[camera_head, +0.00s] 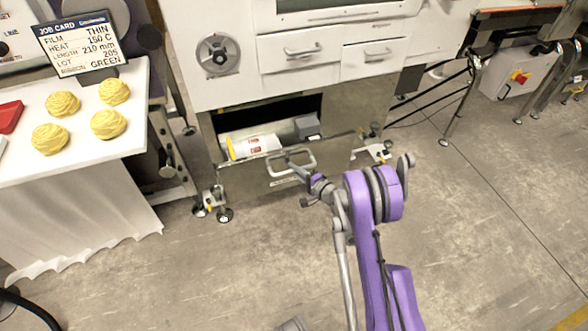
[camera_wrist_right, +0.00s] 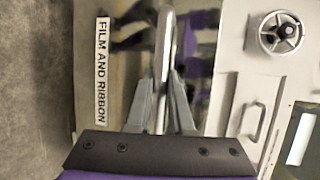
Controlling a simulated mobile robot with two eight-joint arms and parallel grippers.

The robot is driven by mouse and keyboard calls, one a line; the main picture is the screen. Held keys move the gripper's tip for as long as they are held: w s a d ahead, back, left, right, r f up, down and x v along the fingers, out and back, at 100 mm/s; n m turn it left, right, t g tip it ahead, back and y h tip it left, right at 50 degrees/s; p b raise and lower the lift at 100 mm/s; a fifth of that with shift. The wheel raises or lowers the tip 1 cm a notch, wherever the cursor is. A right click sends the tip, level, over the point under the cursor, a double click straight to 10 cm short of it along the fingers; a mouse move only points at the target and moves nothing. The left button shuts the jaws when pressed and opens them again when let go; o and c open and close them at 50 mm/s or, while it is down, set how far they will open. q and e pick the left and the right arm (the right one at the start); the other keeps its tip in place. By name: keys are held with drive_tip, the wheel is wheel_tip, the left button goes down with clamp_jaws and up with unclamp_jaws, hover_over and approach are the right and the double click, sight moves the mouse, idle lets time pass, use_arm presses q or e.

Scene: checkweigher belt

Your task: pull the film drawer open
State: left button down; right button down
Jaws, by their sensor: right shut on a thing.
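The film drawer (camera_head: 243,190) is the low steel drawer under the white machine in the head view. It stands partly open, and its inside shows from above. A white roll with a yellow end (camera_head: 252,147) and a grey box (camera_head: 307,126) lie inside. My right gripper (camera_head: 297,170) is at the drawer's handle (camera_head: 306,154). In the wrist view the two grey fingers (camera_wrist_right: 163,95) are shut on the upright-looking handle bar (camera_wrist_right: 165,45), beside the label FILM AND RIBBON (camera_wrist_right: 102,70). My left gripper is not in view.
Two smaller closed drawers (camera_head: 290,64) sit above. A white-topped table (camera_head: 75,150) with yellow nests (camera_head: 108,124) and a job card (camera_head: 80,45) stands at the left. Machine feet (camera_head: 224,214) flank the drawer. The concrete floor (camera_head: 180,270) in front is clear.

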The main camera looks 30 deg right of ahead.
drive_tip(key=c, duration=0.8)
unclamp_jaws()
drive_tip(key=shift+s, duration=0.15)
drive_tip(key=p+v, duration=0.1)
drive_tip(key=v, duration=0.9)
drive_tip(key=shift+s+d, duration=0.15)
drive_tip(key=shift+s, duration=0.15)
drive_tip(key=shift+r, duration=0.1)
